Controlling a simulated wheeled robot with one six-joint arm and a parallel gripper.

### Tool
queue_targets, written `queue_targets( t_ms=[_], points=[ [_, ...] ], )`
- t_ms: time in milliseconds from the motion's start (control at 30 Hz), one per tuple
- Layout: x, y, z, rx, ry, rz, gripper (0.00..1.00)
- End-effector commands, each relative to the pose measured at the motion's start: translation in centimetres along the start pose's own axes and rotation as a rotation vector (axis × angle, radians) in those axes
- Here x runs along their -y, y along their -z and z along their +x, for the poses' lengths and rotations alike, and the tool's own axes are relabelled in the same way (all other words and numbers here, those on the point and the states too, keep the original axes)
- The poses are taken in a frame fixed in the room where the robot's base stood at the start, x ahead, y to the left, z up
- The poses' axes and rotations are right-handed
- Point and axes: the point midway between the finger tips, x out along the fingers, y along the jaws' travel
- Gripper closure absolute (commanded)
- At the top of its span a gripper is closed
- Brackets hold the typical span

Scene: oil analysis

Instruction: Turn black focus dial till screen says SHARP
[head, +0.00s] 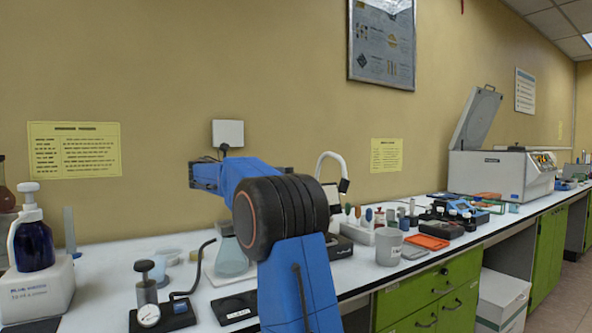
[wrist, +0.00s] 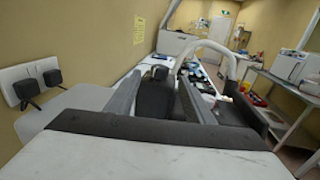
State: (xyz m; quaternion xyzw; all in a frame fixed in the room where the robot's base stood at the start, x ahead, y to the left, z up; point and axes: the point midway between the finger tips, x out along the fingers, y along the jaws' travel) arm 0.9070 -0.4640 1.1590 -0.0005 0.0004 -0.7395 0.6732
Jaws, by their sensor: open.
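In the wrist view my gripper (wrist: 160,82) is open, with a grey finger on each side, pointing along the bench. A black, upright part (wrist: 154,98) shows between the fingers; I cannot tell whether it is the focus dial or whether the fingers touch it. A white curved arm (wrist: 213,50) rises just right of the fingers. In the head view this white curved arm (head: 333,160) stands behind my blue arm. My arm hides my gripper and much of the device there. I can make out no screen text in either view.
A grey cup (head: 389,247) and an orange tray (head: 427,242) stand to the right on the white bench. A wall socket (head: 228,133) is close behind my arm.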

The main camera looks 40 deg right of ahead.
Motion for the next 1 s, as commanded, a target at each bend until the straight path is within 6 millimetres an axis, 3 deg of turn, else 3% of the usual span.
queue_targets(
  t_ms=[400, 600, 800, 1000],
  points=[
    [0.1, 0.0, 7.6, 0.0, 0.002, 0.001, 0.52],
    [0.1, 0.0, 10.4, 0.0, 0.001, 0.001, 0.52],
    [0.1, 0.0, 11.9, 0.0, -0.001, 0.001, 0.52],
    [0.0, 0.0, 12.1, 0.0, -0.001, 0.001, 0.52]
  ],
)
